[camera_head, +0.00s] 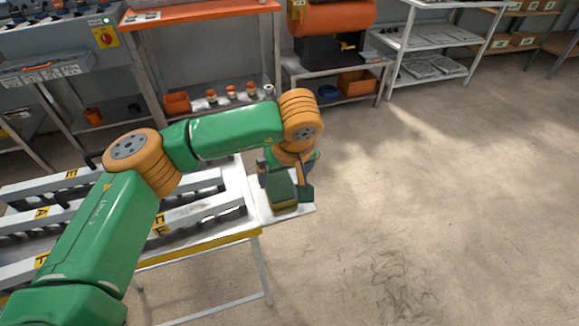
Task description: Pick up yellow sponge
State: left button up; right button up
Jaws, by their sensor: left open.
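My left arm reaches in from the left, and its gripper (284,187) points down over the white end plate (307,209) of the seeder table. The gripper is open, with one finger to the left and one to the right. A small block with a dull yellow lower edge (286,207) sits on the plate, directly under and between the fingers. It appears to be the yellow sponge, but the gripper hides part of it, and I cannot tell whether the fingers touch it. My right gripper is not in view.
The table's grey rails (205,207) with lettered yellow labels lie left of the plate. Behind stand an orange-topped bench (200,12) with small pots and an orange bin (177,103), and a white shelf rack (432,38). The concrete floor at the right is clear.

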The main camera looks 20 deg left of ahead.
aim_at(280, 185)
pick_arm(q)
jog(key=shift+w+a+f, duration=0.1)
jog(key=shift+w+a, duration=0.15)
jog(key=shift+w, duration=0.35)
jog(key=shift+s+a+f, duration=0.1)
jog(key=shift+f, duration=0.25)
jog(key=shift+s+a+f+p, duration=0.15)
jog(key=shift+f+p, duration=0.1)
jog(key=shift+f, duration=0.3)
jog(key=shift+a+f+p, duration=0.15)
jog(key=shift+f+p, duration=0.1)
jog(key=shift+f, duration=0.25)
jog(key=x, duration=0.2)
jog(key=shift+w+f, duration=0.4)
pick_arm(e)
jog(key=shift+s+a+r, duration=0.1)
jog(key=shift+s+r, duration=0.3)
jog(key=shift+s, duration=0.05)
pick_arm(q)
jog(key=shift+f+b, duration=0.15)
jog(key=shift+b, duration=0.25)
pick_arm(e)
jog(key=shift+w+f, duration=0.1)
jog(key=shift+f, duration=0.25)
